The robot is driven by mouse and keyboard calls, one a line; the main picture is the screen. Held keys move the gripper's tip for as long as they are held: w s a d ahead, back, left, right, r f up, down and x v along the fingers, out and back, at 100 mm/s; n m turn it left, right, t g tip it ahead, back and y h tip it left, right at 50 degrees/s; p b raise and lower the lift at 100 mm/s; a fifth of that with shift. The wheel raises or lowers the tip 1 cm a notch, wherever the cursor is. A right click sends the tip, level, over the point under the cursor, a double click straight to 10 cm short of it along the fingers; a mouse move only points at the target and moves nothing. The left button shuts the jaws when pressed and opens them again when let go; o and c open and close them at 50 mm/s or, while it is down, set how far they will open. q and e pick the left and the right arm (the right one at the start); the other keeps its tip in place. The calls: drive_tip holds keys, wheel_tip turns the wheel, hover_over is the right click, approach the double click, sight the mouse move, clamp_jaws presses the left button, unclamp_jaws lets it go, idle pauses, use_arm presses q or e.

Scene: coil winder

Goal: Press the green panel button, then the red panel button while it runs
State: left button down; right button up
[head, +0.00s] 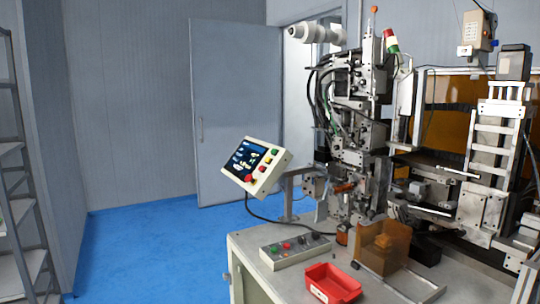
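A tilted cream control panel (281,159) with a dark screen (249,160) is mounted on an arm at the left of the machine. Small green and red buttons run along the panel's right side, with a green button (274,152) near the top and a red button (249,178) near the bottom. At this size I cannot tell whether any button is pressed or lit. Neither of my grippers is in view, and nothing touches the panel.
The coil winder (362,130) stands right of the panel. On the worktable (250,246) are a grey button box (295,252) with its own green and red buttons, a red tray (333,284) and a brown box (383,247). The blue floor (150,245) is clear. A shelf rack (15,190) stands left.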

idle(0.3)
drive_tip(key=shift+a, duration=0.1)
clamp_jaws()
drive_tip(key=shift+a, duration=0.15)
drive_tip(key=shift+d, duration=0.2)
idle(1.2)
